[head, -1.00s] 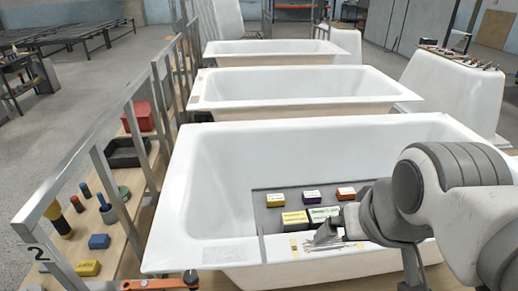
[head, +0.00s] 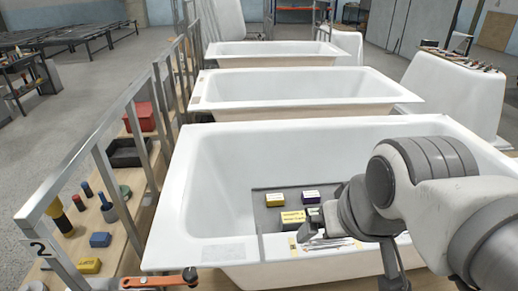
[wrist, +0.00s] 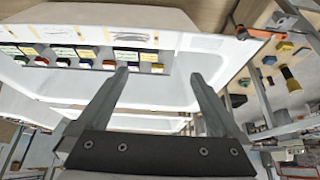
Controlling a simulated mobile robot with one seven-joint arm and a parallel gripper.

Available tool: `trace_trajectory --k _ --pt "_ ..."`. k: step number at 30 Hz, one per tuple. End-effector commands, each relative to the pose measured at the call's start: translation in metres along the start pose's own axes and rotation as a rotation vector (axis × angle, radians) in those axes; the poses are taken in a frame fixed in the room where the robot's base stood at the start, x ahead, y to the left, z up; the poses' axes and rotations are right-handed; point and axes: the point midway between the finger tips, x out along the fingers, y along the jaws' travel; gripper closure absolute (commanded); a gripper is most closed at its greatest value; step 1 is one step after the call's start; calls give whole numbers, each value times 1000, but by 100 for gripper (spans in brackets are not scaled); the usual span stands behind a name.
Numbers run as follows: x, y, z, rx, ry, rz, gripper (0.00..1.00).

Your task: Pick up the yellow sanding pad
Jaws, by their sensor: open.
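I cannot tell which is the sanding pad. A yellow block (head: 87,265) also lies on the wooden shelf at left.
A purple pad (head: 311,197) is right of the small yellow one. The white bathtub's (head: 215,250) rim and walls surround the mat. A metal rail (head: 95,130) and a shelf with blue (head: 100,240) and red (head: 141,116) items stand left. Two more tubs are behind.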

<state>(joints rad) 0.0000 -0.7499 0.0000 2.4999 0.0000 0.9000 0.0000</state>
Motion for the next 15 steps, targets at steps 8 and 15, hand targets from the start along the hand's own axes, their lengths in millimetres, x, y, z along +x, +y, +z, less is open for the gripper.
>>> trace_trajectory --k 8,15 --pt "21 0 -27 -2 -1 0 0" --pt "64 -1 -80 -6 2 0 0"
